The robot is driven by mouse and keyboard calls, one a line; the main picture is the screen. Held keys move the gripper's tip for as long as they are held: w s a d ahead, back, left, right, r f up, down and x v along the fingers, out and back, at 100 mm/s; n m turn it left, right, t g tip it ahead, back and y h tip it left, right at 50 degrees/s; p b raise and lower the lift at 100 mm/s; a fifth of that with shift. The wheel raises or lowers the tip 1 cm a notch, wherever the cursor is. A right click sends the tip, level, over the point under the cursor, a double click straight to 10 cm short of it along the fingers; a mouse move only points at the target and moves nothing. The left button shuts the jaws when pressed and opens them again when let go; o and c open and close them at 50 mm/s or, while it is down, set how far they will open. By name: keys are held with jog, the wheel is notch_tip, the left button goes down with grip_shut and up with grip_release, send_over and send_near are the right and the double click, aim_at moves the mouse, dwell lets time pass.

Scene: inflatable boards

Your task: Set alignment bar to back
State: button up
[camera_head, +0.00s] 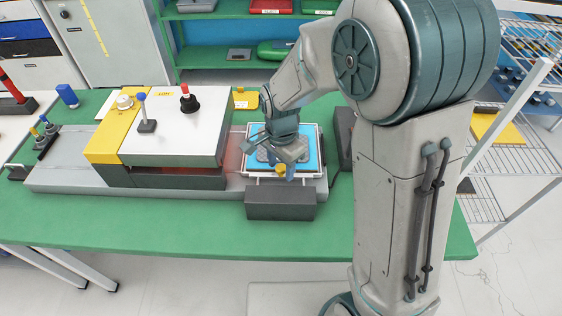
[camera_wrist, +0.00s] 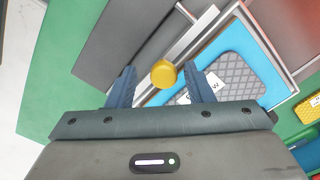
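A round yellow knob (camera_wrist: 164,73) sits by a pale metal bar (camera_wrist: 205,35), which looks like the alignment bar, along the edge of the blue board. In the head view the yellow knob (camera_head: 280,170) shows at the near side of the blue board (camera_head: 312,140). My gripper (camera_wrist: 162,75) is open, its two blue fingers on either side of the knob with gaps visible. I cannot tell how far the knob is below the fingertips. The blue board with its dark grey pads also shows in the wrist view (camera_wrist: 268,70). My gripper (camera_head: 284,168) hides part of the board in the head view.
A white and yellow press (camera_head: 185,130) with knobs and levers stands left of the board. A dark grey block (camera_head: 280,203) lies in front of it. The green table (camera_head: 200,225) is clear at the front. A wire rack (camera_head: 500,160) stands at the right.

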aim_at(284, 170)
notch_tip(284, 170, up, 14)
jog(key=shift+b, duration=0.35)
dwell(0.4)
dwell(0.3)
jog(key=s+d+f+n+t, duration=0.1)
jog(key=s+d+n+t, duration=0.2)
jog(key=s+d+n, duration=0.6)
jog(key=shift+s+d+f+n, duration=0.15)
jog(key=shift+s+d+n, duration=0.15)
jog(key=shift+s+d, duration=2.4)
jog(key=shift+w, duration=0.1)
